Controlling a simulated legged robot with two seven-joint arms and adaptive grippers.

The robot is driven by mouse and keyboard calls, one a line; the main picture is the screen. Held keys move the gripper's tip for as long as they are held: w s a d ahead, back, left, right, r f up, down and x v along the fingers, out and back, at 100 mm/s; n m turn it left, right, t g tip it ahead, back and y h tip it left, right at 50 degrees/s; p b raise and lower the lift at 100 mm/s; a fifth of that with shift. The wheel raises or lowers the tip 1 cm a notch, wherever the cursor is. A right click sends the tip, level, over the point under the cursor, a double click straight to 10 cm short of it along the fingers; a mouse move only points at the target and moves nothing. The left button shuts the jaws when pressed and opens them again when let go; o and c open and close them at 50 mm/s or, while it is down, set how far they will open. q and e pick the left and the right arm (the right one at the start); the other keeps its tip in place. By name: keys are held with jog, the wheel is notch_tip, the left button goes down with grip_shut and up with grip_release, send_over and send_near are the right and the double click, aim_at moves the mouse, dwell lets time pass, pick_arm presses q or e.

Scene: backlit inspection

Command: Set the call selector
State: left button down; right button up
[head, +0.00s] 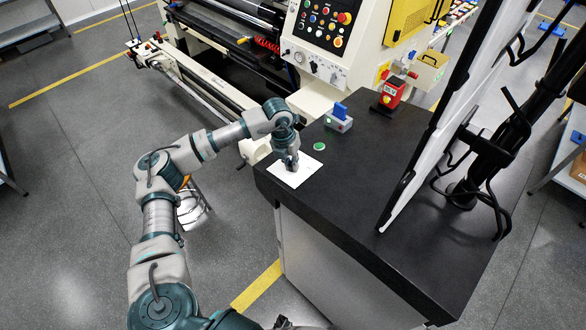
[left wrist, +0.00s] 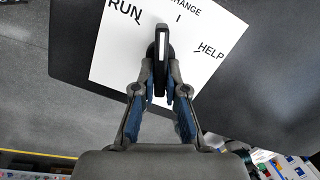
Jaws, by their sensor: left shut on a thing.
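The call selector is a white square plate (head: 307,174) at the near left corner of the dark tabletop. In the left wrist view the plate (left wrist: 112,62) carries the words RUN, CHANGE and HELP around a black knob (left wrist: 161,45) with a white line. The line points up the picture, between the RUN and CHANGE marks. My left gripper (head: 292,166) is over the plate, shut on the knob. In the left wrist view its fingers (left wrist: 161,88) stand on both sides of the knob. In the head view the gripper hides the knob. My right gripper is not in view.
A green round button (head: 319,146), a small box with a blue switch (head: 340,117) and a red box (head: 390,92) stand farther back on the dark table (head: 390,240). A large tilted white panel (head: 450,100) rises at the right. A cream machine (head: 335,45) stands behind.

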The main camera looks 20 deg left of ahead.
pick_arm(q)
jog(key=m+b, duration=0.1)
jog(key=m, duration=0.2)
jog(key=shift+w+a+h+b, duration=0.2)
jog(key=shift+a+h+b, duration=0.1)
jog(key=shift+a+b, duration=0.1)
jog(key=shift+r+m, duration=0.1)
jog(key=shift+m, duration=0.6)
jog(key=c, duration=1.5)
grip_release()
jog(key=shift+o, duration=1.4)
jog(key=shift+w, duration=0.1)
jog(key=shift+f, duration=0.2)
jog(key=w+v, duration=0.1)
jog(key=v, duration=1)
jog(key=shift+s+a+r, duration=0.25)
jog(key=shift+s+r, duration=0.15)
